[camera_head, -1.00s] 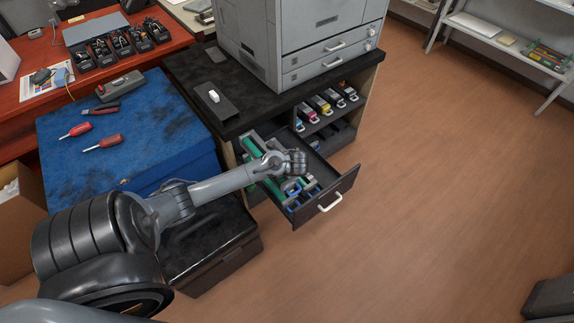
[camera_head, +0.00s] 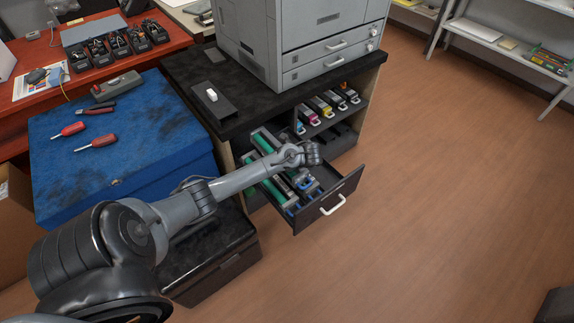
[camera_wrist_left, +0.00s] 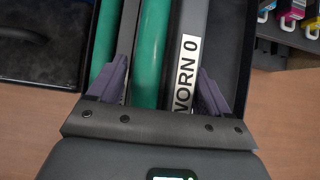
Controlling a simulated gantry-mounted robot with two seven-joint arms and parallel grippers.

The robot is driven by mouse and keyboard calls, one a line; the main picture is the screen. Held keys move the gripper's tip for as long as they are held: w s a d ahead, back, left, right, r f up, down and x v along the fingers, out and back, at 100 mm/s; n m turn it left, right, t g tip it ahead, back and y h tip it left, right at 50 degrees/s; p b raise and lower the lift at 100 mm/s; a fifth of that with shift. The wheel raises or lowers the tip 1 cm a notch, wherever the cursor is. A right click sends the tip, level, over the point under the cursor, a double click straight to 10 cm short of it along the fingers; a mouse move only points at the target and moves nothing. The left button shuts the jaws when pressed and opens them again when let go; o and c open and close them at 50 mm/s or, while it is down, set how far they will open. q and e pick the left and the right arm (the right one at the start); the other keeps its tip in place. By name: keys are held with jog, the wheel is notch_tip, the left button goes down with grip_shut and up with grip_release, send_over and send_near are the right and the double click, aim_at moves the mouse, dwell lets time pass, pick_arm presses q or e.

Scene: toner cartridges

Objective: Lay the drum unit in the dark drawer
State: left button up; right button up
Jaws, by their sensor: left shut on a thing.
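The dark drawer (camera_head: 345,194) is pulled open from the black-topped cabinet. It holds units with green cylinders and blue parts. In the left wrist view, my left gripper (camera_wrist_left: 162,68) is shut on a drum unit with a green roller (camera_wrist_left: 150,45) and a grey body with a white label (camera_wrist_left: 187,65) that partly reads "VORN 0". Another green roller (camera_wrist_left: 106,38) lies beside it on the left. In the head view my wrist is over the drawer and hides the fingers. I cannot tell whether the held unit touches the drawer floor. My right gripper is not in view.
A grey printer (camera_head: 300,45) stands on the cabinet top (camera_head: 195,85). Colored toner cartridges (camera_head: 325,105) sit on the shelf beside the drawer. A blue mat-covered bench (camera_head: 120,150) with red screwdrivers (camera_head: 97,143) is at left.

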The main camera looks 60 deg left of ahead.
pick_arm(q)
jog(key=shift+r, duration=0.1)
jog(key=shift+w+a, duration=0.1)
jog(key=shift+f, duration=0.6)
jog(key=o, duration=1.7)
jog(key=shift+c, duration=0.2)
